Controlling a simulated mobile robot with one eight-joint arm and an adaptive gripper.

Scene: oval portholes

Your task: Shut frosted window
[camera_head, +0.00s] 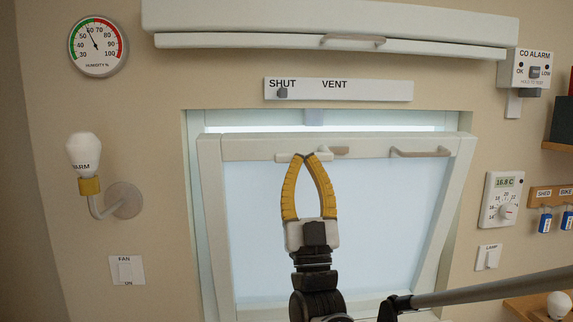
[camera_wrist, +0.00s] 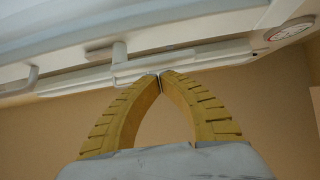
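The frosted window (camera_head: 330,225) is a pale pane in a white frame, tilted inward at the top. A bright gap shows above its top rail (camera_head: 240,148). A small handle (camera_head: 330,152) sits mid-rail, and a bar handle (camera_head: 420,153) is on the right of the rail. My gripper (camera_head: 305,157) has its yellow fingertips together in front of the mid-rail handle. In the wrist view my gripper (camera_wrist: 160,75) has its tips meeting at or just before the white handle (camera_wrist: 140,68); I cannot tell whether they touch it. Nothing visible is held between the fingers.
A white SHUT/VENT strip (camera_head: 350,90) with a grey slider at SHUT is above the window. A white cover with a handle (camera_head: 352,40) overhangs it. A bulb lamp (camera_head: 85,160) juts out at left. A thermostat (camera_head: 500,200) is at right.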

